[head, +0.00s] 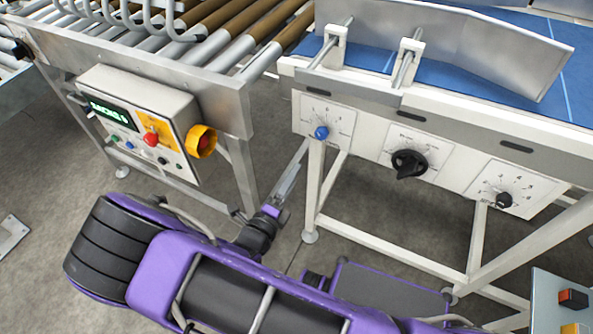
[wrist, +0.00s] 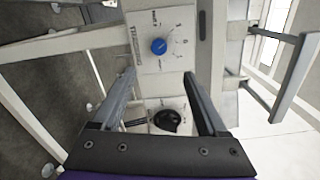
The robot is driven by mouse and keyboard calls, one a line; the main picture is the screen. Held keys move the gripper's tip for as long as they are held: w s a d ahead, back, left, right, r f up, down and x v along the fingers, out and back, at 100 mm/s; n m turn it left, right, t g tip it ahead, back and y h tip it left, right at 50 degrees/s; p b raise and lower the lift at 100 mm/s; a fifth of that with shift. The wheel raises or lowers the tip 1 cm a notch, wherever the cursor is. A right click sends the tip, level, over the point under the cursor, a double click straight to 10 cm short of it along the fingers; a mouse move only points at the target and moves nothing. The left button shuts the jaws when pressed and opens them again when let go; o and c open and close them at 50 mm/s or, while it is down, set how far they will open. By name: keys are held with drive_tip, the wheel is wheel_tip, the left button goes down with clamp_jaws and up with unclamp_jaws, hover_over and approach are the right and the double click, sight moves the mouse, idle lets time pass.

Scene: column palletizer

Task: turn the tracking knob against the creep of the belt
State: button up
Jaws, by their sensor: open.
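Three dial knobs sit on the white side panel of the belt conveyor: a small blue knob (head: 321,132), a larger black knob (head: 408,163) and a small black knob (head: 503,200). The dial lettering is too small to tell which is the tracking knob. The blue belt (head: 470,82) runs above them. My gripper (head: 302,150) is open and empty, left of and below the blue knob in the head view. In the wrist view, the blue knob (wrist: 159,46) shows beyond the open fingertips (wrist: 159,74), and the larger black knob (wrist: 168,120) shows between the fingers.
A roller conveyor (head: 190,60) stands at left, carrying a control box (head: 135,115) with a display, buttons and a yellow-housed red knob (head: 203,141). White legs (head: 312,190) stand under the belt panel. A box with coloured switches (head: 560,300) is at lower right.

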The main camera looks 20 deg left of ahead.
idle(0.3)
drive_tip(key=m+b, duration=1)
drive_tip(key=m, duration=0.7)
approach(320, 136)
drive_tip(key=w, duration=1)
drive_tip(key=shift+d, duration=0.35)
drive_tip(key=shift+c, duration=0.3)
